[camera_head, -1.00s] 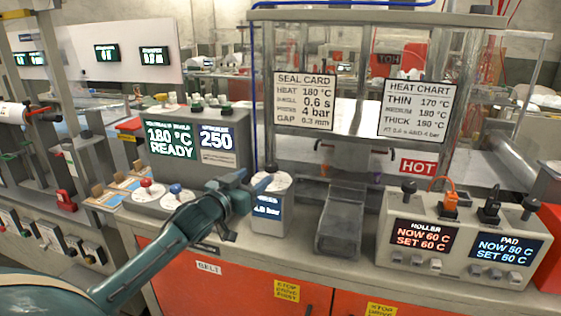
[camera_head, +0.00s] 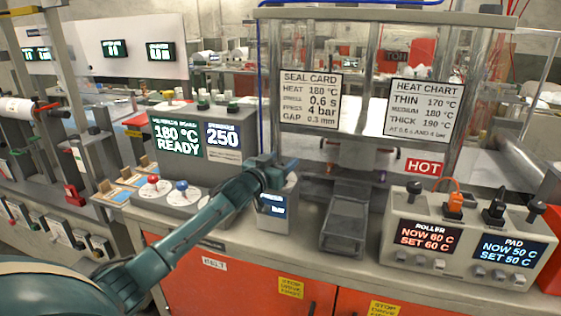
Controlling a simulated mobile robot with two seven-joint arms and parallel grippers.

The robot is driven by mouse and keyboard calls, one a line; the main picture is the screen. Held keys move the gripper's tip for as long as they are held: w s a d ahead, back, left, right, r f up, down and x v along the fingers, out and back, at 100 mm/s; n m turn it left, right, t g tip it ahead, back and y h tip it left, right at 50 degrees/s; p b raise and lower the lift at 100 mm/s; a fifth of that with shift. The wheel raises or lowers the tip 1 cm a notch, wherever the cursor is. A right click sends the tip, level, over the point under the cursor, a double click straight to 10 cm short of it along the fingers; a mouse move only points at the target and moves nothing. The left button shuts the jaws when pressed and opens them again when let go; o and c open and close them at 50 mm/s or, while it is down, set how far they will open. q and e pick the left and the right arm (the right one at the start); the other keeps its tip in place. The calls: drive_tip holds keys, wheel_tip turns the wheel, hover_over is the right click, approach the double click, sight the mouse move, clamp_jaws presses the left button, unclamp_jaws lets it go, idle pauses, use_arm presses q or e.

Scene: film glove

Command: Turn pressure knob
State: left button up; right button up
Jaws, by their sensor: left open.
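The pressure unit is a small grey box (camera_head: 276,217) with a blue display reading in bar; its number is too blurred to read. Its knob and white dial top are hidden behind my left gripper (camera_head: 278,168). This gripper is at the top of the box, reaching in from the left, and its jaws are open. I cannot tell whether its fingers touch the knob or stand around it. My right gripper is not in view.
A red knob (camera_head: 153,180) and a blue knob (camera_head: 182,186) stand on white dials to the left. A grey metal chute (camera_head: 345,225) is close on the right. Further right is the roller and pad heater box (camera_head: 465,240). A HOT sign (camera_head: 423,167) hangs behind.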

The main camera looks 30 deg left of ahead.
use_arm(q)
drive_tip(key=shift+c, duration=0.2)
drive_tip(key=c, duration=0.9)
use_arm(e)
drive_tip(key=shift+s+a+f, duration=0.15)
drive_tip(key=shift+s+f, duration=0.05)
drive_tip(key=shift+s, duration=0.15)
use_arm(q)
drive_tip(key=shift+f+y+b, duration=0.15)
drive_tip(key=shift+y+b, duration=0.15)
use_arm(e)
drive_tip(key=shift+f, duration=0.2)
